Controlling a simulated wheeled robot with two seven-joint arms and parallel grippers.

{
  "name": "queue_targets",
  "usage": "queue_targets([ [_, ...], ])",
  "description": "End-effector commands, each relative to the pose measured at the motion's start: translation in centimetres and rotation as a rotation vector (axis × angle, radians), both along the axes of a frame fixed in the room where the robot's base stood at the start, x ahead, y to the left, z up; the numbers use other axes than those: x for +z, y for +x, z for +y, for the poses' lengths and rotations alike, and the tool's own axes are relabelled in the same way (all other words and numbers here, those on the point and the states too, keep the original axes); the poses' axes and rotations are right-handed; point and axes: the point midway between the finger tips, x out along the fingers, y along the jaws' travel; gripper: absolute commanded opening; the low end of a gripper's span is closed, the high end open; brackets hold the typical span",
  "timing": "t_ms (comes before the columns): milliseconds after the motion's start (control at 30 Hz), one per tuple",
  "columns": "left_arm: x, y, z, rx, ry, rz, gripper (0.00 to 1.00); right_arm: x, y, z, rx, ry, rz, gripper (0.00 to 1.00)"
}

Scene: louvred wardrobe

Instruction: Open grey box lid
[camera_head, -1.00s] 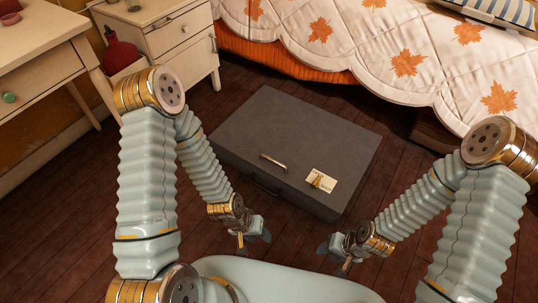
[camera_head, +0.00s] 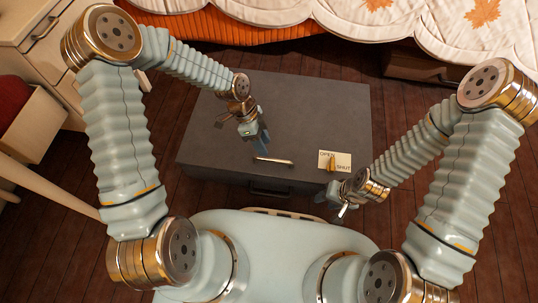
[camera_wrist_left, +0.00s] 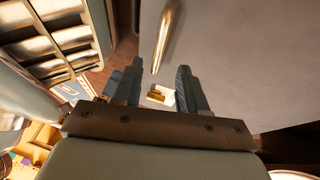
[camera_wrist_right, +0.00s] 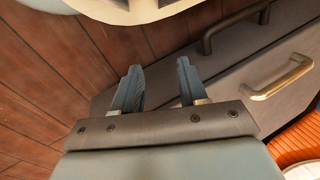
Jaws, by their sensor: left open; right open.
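The grey box (camera_head: 310,105) lies on the floor in front of me with its lid down. A brass handle (camera_head: 273,160) is on the lid near its front edge. A white card marked OPEN and SHUT (camera_head: 343,160) with a brass latch (camera_head: 332,163) is right of the handle. My left gripper (camera_head: 263,145) is open above the lid, close to the handle; in the left wrist view the handle (camera_wrist_left: 165,40) shows just beyond the fingers. My right gripper (camera_head: 340,208) is open and empty by the box's front right corner. The right wrist view also shows the handle (camera_wrist_right: 276,80).
A bed with a leaf-pattern quilt (camera_head: 440,25) stands behind the box. A cream cabinet (camera_head: 40,35) with a drawer is at the left. A dark handle (camera_head: 270,190) is on the box's front. Bare wooden floor (camera_head: 400,125) lies right of the box.

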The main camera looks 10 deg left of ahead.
Motion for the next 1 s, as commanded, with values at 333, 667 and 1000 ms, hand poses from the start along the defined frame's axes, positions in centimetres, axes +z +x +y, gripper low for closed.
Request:
queue_targets([
  [333,-5.0,-1.0,-2.1,0.001,0.000,0.000,0.42,-1.0,-0.1,0.1,0.002,0.002,0.002,0.43],
  [667,-5.4,-1.1,-2.2,0.002,0.000,0.000,0.42,-1.0,-0.1,0.1,0.002,0.004,0.003,0.43],
  [1000,-5.3,-1.1,-2.2,0.002,0.000,0.000,0.00,-1.0,-0.1,0.1,0.002,0.003,0.002,0.43],
])
